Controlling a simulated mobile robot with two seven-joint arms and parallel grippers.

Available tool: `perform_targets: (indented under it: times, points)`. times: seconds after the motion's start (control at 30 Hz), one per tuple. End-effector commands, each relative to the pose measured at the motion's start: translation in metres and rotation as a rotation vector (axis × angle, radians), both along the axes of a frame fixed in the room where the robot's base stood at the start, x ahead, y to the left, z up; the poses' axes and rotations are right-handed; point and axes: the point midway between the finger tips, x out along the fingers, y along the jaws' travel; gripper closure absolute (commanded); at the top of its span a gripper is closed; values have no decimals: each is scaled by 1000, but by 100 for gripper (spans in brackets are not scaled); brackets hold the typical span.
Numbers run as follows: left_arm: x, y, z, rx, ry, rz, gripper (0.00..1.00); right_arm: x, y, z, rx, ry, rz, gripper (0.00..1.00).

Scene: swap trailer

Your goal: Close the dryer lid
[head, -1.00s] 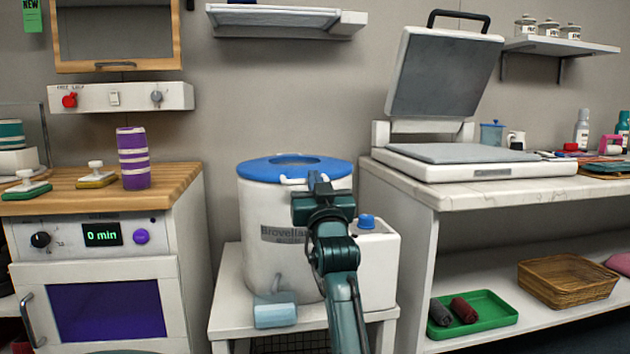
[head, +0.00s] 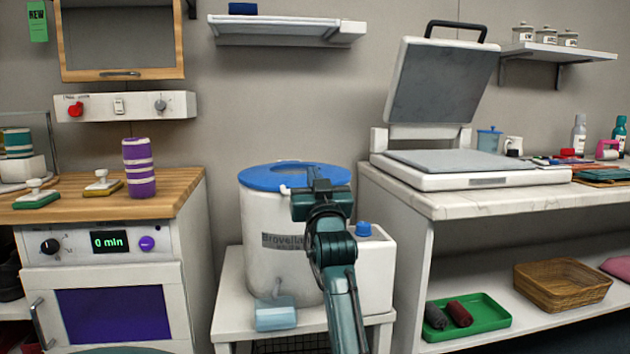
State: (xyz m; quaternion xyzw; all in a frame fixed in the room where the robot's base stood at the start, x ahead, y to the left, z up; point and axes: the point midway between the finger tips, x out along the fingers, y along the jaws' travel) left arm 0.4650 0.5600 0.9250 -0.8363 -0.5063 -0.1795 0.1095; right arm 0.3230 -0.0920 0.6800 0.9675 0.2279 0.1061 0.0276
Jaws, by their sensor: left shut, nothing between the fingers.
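The dryer (head: 275,260) is a white drum marked "Brovella…", standing on a low white stand. Its blue lid (head: 262,177) lies roughly level across the top, with a greyish oval near its middle. I cannot tell whether it is fully seated or latched. A small white tab (head: 284,189) shows at the lid's front edge. My left gripper (head: 316,176) is shut and empty, in front of the right part of the lid. It hides part of the rim, and whether it touches the lid is unclear. My right gripper is not in view.
A wooden-topped cabinet (head: 180,188) stands close on the left, with a striped purple cup (head: 139,168) on it. On the right, a white bench (head: 450,203) holds an open press (head: 443,80). A wall shelf (head: 290,32) hangs above the dryer.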

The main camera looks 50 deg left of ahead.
Motion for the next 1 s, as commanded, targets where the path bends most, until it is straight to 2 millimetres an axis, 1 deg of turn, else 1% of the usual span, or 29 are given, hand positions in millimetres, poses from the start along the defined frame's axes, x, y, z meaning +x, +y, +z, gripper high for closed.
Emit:
perform_targets:
  times: [0.03,0.1,0.2,0.3,0.43,0.6,0.87,0.97,1.0]
  points:
    - [-2,-7,0,-2,2,-4,100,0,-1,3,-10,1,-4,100]
    - [-11,-23,-12,-4,1,-4,100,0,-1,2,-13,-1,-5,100]
    - [-20,-40,-23,-2,-1,-3,100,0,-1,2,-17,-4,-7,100]
    - [-28,-54,-31,1,-3,-3,100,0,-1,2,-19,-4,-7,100]
    - [-35,-68,-41,3,-4,-2,100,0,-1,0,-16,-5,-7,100]
    - [-40,-77,-45,6,-4,0,100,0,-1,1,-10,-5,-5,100]
    - [-41,-78,-43,8,-7,0,100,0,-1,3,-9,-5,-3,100]
    - [-41,-78,-30,8,-7,0,100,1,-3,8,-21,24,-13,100]
    - [-41,-78,-21,8,-7,0,100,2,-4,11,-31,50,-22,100]
